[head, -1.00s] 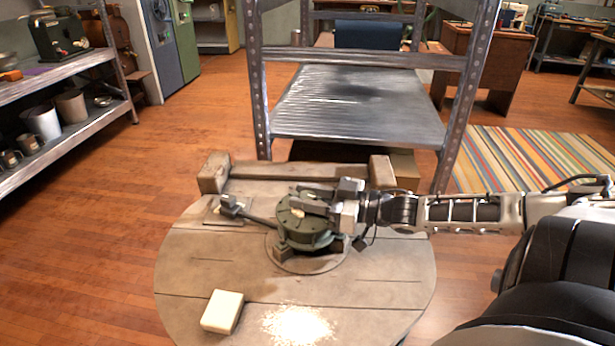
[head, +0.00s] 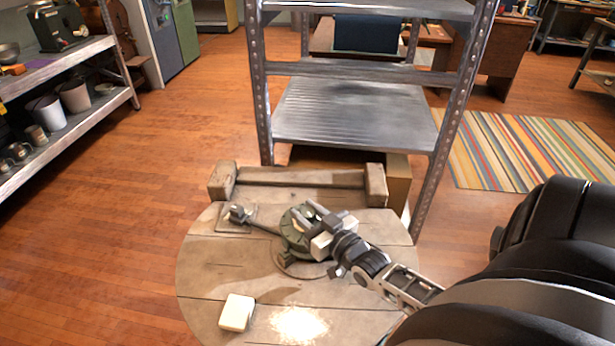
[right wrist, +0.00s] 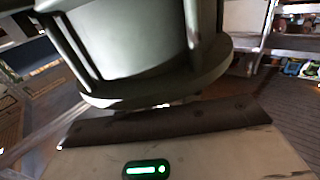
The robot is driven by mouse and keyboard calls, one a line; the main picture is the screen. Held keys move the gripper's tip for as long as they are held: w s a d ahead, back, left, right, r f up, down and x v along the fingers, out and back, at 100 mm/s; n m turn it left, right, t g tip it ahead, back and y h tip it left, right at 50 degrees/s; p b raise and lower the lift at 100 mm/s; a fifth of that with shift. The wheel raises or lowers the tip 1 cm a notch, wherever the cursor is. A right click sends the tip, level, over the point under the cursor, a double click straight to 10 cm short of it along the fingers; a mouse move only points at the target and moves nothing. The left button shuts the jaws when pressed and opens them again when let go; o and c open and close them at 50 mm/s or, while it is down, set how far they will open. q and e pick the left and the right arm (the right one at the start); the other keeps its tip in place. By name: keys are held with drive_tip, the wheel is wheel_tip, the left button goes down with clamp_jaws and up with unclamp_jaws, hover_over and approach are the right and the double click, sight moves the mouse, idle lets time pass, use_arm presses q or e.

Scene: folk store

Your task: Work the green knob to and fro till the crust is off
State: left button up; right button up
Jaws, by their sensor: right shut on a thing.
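The green knob (head: 292,240) is a dark green round body near the middle of the round wooden table (head: 215,270). A small pale patch shows on its top between the fingers; I cannot tell whether it is crust. My right gripper (head: 308,218) is shut on the knob from above right, and its fingers and palm hide part of it. In the right wrist view, a large green-grey drum with a flanged rim (right wrist: 140,55) fills the top; the fingertips are not clear there. My left gripper is not in view.
A dark lever (head: 262,228) runs left from the knob to a small block. A wooden rail (head: 300,178) and metal shelf (head: 350,115) stand behind. The table's left side is clear.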

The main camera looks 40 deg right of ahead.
idle(0.4)
drive_tip(key=o, duration=1)
drive_tip(key=shift+c, duration=0.2)
drive_tip(key=s, duration=1.6)
drive_tip(key=shift+a+b, duration=0.35)
drive_tip(key=shift+a, duration=0.1)
